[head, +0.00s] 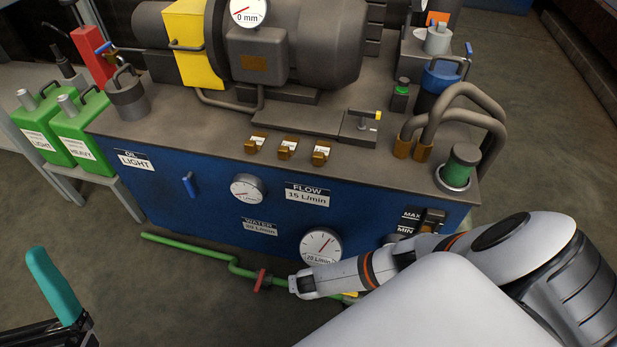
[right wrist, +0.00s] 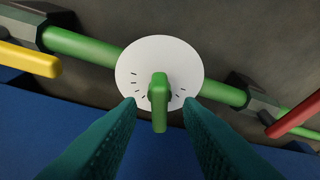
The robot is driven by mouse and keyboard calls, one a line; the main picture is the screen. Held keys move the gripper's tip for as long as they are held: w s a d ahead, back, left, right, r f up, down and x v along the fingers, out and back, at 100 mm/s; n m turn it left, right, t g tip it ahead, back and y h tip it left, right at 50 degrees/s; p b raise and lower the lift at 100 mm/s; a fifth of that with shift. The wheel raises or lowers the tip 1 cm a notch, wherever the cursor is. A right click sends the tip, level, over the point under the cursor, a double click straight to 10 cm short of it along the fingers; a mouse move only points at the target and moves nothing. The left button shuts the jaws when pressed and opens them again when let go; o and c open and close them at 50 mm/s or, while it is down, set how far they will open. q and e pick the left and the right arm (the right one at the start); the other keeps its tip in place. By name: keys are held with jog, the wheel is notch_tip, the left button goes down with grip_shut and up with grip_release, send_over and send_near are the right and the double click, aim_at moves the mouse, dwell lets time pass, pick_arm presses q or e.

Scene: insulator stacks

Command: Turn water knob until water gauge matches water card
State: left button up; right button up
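The WATER card (head: 259,227) is on the blue machine front; its number is small and hard to read. A round white gauge (head: 321,245) sits low to its right, with a red needle pointing up and right and a small L/min label. In the right wrist view, a green knob handle (right wrist: 159,92) stands over a white marked disc (right wrist: 140,65) on a green pipe. My right gripper (right wrist: 160,104) is open, its teal fingers on either side of the handle with visible gaps. My left gripper (head: 52,285) shows one teal finger at lower left.
A FLOW card (head: 307,195) and a second gauge (head: 248,188) are higher on the machine front. A red handle (head: 262,280) on the green pipe (head: 190,245) is near my right arm. In the right wrist view, a yellow handle (right wrist: 28,59) is left and a red one (right wrist: 295,114) right.

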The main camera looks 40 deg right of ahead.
jog(key=p+v, duration=0.2)
jog(key=v, duration=0.1)
pick_arm(q)
jog(key=w+f+g+y+p, duration=0.2)
jog(key=w+f+g+y, duration=0.1)
jog(key=w+f+g, duration=0.55)
jog(key=s+a+f+g+y+p, duration=0.1)
jog(key=s+f+g, duration=0.2)
jog(key=f+g, duration=0.2)
jog(key=s+a+f+g+y+p, duration=0.2)
jog(key=f+g, duration=0.3)
jog(key=f, duration=0.3)
jog(key=shift+s+f+n, duration=0.2)
jog(key=shift+s+n, duration=0.1)
jog(key=shift+s, duration=0.4)
pick_arm(e)
jog(key=v, duration=0.8)
jog(key=shift+s, duration=0.15)
jog(key=shift+r, duration=0.15)
